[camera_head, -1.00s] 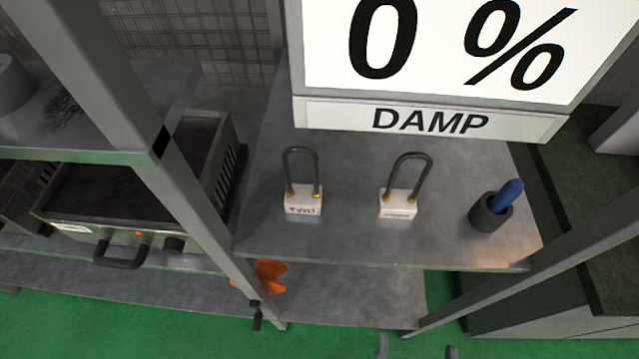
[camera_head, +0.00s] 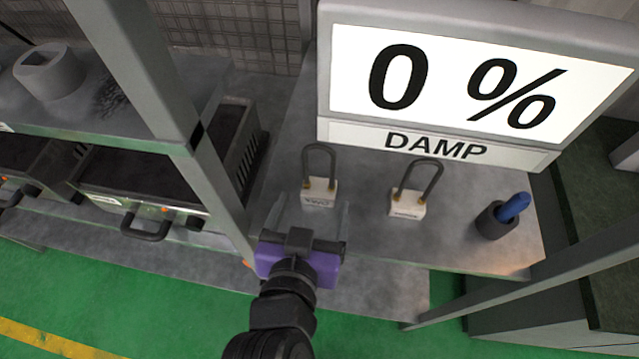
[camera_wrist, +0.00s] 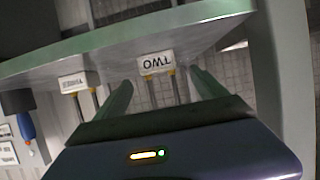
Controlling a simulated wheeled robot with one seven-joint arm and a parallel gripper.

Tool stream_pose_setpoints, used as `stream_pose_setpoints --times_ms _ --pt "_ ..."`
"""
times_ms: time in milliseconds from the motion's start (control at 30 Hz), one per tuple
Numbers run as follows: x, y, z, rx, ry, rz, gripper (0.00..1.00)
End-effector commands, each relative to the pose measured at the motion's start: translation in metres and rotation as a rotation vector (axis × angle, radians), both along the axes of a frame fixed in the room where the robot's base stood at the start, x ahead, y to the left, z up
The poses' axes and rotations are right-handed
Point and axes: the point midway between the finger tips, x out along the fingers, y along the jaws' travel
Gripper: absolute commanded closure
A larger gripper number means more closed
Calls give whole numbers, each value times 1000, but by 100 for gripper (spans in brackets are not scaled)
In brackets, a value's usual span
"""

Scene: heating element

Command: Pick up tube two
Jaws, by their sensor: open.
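Tube two (camera_head: 319,192) is a dark U-shaped loop with brass ends on a white block marked TWO. It stands upright on the grey shelf, and its block also shows upside down in the wrist view (camera_wrist: 157,64). My purple-bodied gripper (camera_head: 309,212) is open and empty in front of it, at the shelf's front edge. In the wrist view my fingers (camera_wrist: 163,92) lie to either side of the loop's line, and the block appears between and beyond their tips. I cannot tell how far the fingers reach toward the loop.
A similar tube (camera_head: 407,205) stands to the right; its label is hard to read. A dark holder with a blue object (camera_head: 512,207) is further right. The DAMP display (camera_head: 470,90) rises behind. A grey post (camera_head: 135,70) stands left, near a heater box (camera_head: 140,195).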

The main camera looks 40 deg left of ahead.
Motion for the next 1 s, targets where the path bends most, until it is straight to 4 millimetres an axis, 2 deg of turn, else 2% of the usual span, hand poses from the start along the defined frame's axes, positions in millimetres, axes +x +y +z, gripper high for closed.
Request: stream_pose_setpoints --times_ms 500,800,1000 --pt "48 28 -25 1 -1 0 18" --pt "52 30 -27 1 -1 1 18" --pt "52 30 -27 1 -1 1 57"
